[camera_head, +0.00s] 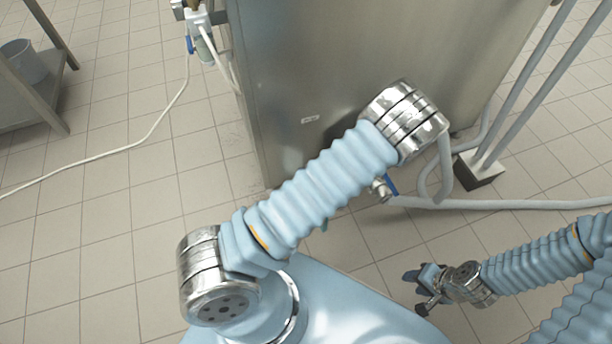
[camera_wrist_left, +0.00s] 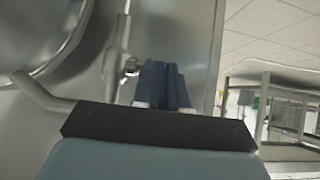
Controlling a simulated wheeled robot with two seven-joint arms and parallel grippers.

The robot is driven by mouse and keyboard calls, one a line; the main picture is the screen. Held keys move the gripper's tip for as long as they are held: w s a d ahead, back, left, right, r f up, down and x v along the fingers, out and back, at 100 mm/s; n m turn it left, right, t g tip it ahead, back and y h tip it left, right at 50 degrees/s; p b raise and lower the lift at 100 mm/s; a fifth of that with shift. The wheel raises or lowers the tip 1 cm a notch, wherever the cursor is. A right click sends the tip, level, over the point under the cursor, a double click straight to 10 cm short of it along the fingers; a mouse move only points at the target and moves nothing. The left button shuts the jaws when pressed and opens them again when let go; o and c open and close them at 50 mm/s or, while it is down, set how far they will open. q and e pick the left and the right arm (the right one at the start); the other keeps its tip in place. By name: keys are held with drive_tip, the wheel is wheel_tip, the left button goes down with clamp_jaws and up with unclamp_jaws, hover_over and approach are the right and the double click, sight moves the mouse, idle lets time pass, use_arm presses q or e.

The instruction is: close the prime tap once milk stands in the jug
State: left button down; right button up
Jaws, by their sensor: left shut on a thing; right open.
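In the left wrist view my left gripper (camera_wrist_left: 165,88) has its dark blue fingers shut beside a bright metal tap fitting (camera_wrist_left: 131,67) on a vertical pipe. The fingers are closed on what seems to be this prime tap's handle, mostly hidden between them. In the head view my left forearm and wrist hide that gripper. A small tap with a blue lever (camera_head: 391,185) shows just below my left wrist there; I cannot tell whether it is the same tap. My right gripper (camera_head: 425,291) is open and empty, low at the right. I cannot make out the jug or any milk.
A large steel cabinet (camera_head: 290,60) stands ahead, behind my left arm. A pale hose (camera_head: 500,203) runs right from its base near a floor-mounted post foot (camera_head: 478,170). A table with a grey bucket (camera_head: 25,62) stands at far left. Tiled floor at left is mostly free.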

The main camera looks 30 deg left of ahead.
use_arm(q)
drive_tip(key=shift+s+d+f+t+y+b, duration=0.1)
drive_tip(key=shift+f+t+y+b, duration=0.15)
drive_tip(key=shift+t+y+b, duration=1.2)
drive_tip(key=shift+f+t+y+b, duration=0.3)
drive_tip(key=shift+y+b, duration=0.4)
drive_tip(key=shift+b, duration=1.7)
drive_tip(key=shift+s+d+f+t+y+b, duration=0.15)
drive_tip(key=shift+t+y+b, duration=0.8)
drive_tip(key=shift+b, duration=0.95)
drive_tip(key=shift+w+a, duration=0.1)
drive_tip(key=c, duration=1.2)
unclamp_jaws()
drive_tip(key=shift+o, duration=0.2)
drive_tip(key=p+v, duration=0.1)
drive_tip(key=v, duration=1.2)
drive_tip(key=shift+s+d+p, duration=0.3)
